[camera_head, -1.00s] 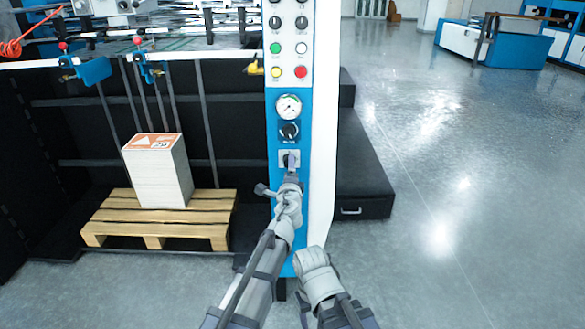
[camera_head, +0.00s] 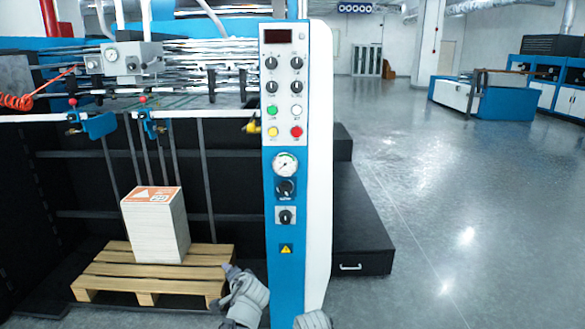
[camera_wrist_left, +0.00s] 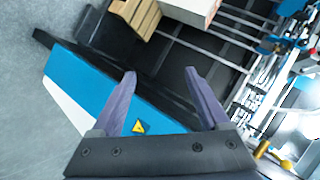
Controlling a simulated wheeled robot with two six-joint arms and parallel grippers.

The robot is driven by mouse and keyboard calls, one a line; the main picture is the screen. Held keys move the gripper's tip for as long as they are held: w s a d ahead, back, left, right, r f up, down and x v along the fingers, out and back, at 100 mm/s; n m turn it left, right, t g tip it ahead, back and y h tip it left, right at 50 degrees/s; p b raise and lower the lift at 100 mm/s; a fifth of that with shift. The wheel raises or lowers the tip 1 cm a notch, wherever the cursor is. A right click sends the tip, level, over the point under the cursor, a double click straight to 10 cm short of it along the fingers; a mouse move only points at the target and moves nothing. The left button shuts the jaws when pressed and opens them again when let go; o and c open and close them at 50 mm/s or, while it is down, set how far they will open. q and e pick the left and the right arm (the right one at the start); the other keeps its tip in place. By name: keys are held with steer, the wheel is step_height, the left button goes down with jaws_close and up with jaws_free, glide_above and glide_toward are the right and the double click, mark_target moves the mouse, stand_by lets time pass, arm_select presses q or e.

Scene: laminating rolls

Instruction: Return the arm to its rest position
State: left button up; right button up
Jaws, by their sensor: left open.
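My left arm comes in at the bottom of the head view, below the small black rotary switch (camera_head: 285,216) on the blue and white control column (camera_head: 318,150). My left gripper (camera_head: 232,272) is in front of the pallet's right edge, clear of the switch. In the left wrist view its two fingers (camera_wrist_left: 160,73) are spread with nothing between them. The blue column face with a yellow warning sign (camera_wrist_left: 138,127) lies beyond them. Only the top of a grey part of my right arm shows at the bottom edge; its fingers are out of view.
A white paper stack (camera_head: 158,230) with an orange top stands on a wooden pallet (camera_head: 105,275) left of the column. A black step (camera_head: 358,225) juts out on the right. Open grey floor (camera_head: 460,240) lies beyond it.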

arm_select(q)
steer(key=s+f+n+g+h, duration=0.3)
steer(key=s+f+n+g, duration=0.15)
steer(key=s, duration=0.55)
steer(key=s+f+n+g+h, duration=0.2)
steer(key=s+f+n+g, duration=0.3)
steer(key=s, duration=0.5)
steer(key=s+d+r+m+p, duration=0.2)
steer(key=d+r+p, duration=0.3)
steer(key=r+p, duration=0.4)
steer(key=s+d+r+m+g+p, duration=0.1)
steer(key=s+d+r+m+p, duration=0.2)
steer(key=d+r+p, duration=0.3)
step_height(320, 180, up, 4)
steer(key=s+p, duration=0.1)
steer(key=p, duration=0.4)
steer(key=shift+d+f+y, duration=0.15)
steer(key=shift+d+y, duration=0.15)
steer(key=shift+y, duration=0.1)
steer(key=shift+s, duration=0.1)
